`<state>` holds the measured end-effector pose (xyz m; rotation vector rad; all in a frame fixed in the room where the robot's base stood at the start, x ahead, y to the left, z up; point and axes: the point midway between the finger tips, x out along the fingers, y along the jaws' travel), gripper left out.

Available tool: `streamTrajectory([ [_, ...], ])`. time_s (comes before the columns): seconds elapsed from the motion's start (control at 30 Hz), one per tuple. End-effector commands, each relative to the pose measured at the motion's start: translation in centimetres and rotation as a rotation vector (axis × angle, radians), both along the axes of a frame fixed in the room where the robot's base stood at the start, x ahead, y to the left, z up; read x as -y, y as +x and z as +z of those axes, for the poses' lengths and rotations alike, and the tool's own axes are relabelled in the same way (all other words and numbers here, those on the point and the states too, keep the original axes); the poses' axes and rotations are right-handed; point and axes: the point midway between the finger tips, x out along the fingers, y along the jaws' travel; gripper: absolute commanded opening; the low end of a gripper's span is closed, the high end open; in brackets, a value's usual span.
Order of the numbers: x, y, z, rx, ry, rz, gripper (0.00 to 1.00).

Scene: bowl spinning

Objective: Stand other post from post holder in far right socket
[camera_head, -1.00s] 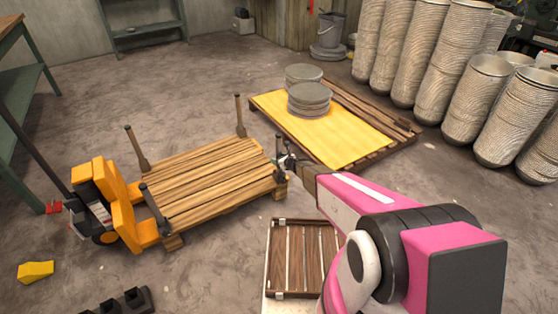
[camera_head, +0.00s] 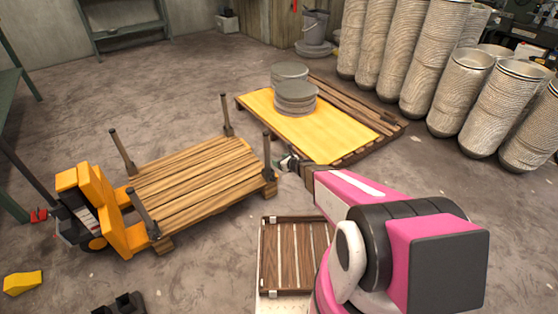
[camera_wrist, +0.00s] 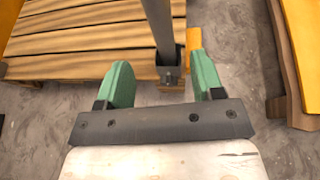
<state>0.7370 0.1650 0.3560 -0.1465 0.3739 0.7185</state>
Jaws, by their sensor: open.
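A dark post (camera_head: 267,152) stands upright at the right corner of the slatted wooden pallet (camera_head: 200,180). The wrist view shows this post (camera_wrist: 160,30) with its foot in a dark corner socket (camera_wrist: 170,76). My gripper (camera_head: 287,162) is open just right of the post. Its green fingers (camera_wrist: 163,76) are spread to either side of the post's line, and no grip on it shows. Other posts stand at the far corner (camera_head: 226,115), left corner (camera_head: 122,152) and near corner (camera_head: 142,212). A black holder (camera_head: 120,304), cut off at the bottom edge, shows no post.
A yellow-topped pallet (camera_head: 330,140) with stacked grey discs (camera_head: 295,97) lies behind my gripper. Tall stacks of bowls (camera_head: 430,60) stand at right. An orange pallet jack (camera_head: 100,212) adjoins the post pallet. A small slatted crate (camera_head: 290,255) is below my arm.

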Motion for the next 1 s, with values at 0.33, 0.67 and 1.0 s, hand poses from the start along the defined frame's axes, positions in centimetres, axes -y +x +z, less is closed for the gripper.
streamTrajectory([
  [0.33,0.1,-4.7,6.2,0.204,-0.311,0.342,0.61],
  [0.67,3.5,-14.2,13.4,0.500,-0.866,1.032,0.61],
  [1.0,12.8,-23.7,19.6,0.573,-1.300,1.804,0.61],
])
